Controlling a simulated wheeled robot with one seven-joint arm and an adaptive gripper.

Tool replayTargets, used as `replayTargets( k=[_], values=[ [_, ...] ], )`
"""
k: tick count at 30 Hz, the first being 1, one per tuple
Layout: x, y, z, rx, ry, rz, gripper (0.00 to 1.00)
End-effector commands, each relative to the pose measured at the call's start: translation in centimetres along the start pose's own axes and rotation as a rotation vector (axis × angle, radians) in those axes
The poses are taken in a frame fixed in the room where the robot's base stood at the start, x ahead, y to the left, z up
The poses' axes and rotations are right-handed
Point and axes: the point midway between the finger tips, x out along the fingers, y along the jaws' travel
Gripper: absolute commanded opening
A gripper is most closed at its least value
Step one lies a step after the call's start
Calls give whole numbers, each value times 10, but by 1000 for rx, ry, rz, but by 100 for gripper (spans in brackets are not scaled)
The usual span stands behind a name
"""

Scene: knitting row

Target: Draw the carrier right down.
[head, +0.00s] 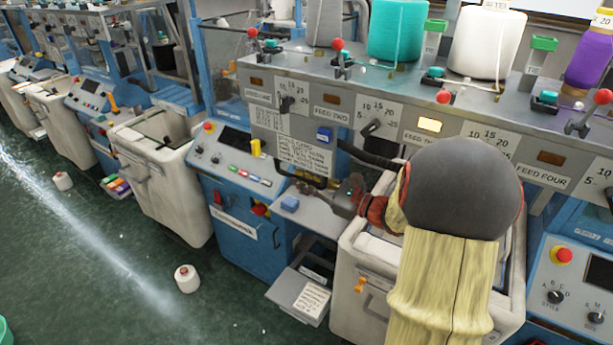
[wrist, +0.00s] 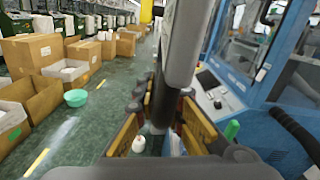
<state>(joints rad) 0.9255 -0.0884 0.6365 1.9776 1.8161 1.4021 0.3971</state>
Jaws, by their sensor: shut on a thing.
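The carrier seems to be the grey plate (head: 262,119) with printed labels on the machine front, below the feed shelf. A black bar handle (head: 308,181) hangs under its lower edge. My gripper (head: 332,191) reaches in from the right at that handle and looks shut on it. In the wrist view a pale grey slab (wrist: 187,45), probably the plate seen edge-on, comes down to a dark bar (wrist: 168,98) between my gripper's padded fingers (wrist: 163,130). The exact contact is hard to make out. My arm hides the machine front to the right.
Cones, including a teal one (head: 398,28), stand on the shelf above, with red-knobbed levers along it. A white bin (head: 345,285) is below my arm. A white cone (head: 187,278) lies on the green floor. In the wrist view a black bar (wrist: 296,135) is close at right.

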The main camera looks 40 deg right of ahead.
Motion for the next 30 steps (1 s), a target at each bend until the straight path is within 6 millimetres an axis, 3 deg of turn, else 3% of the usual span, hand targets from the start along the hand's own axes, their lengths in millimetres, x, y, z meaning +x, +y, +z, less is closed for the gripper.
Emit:
replayTargets(
  k=[1,3,30],
  values=[
    [0,5,-21,12,10,2,0],
    [1,8,-34,13,11,2,0],
    [1,40,-192,11,9,2,0]
  ],
)
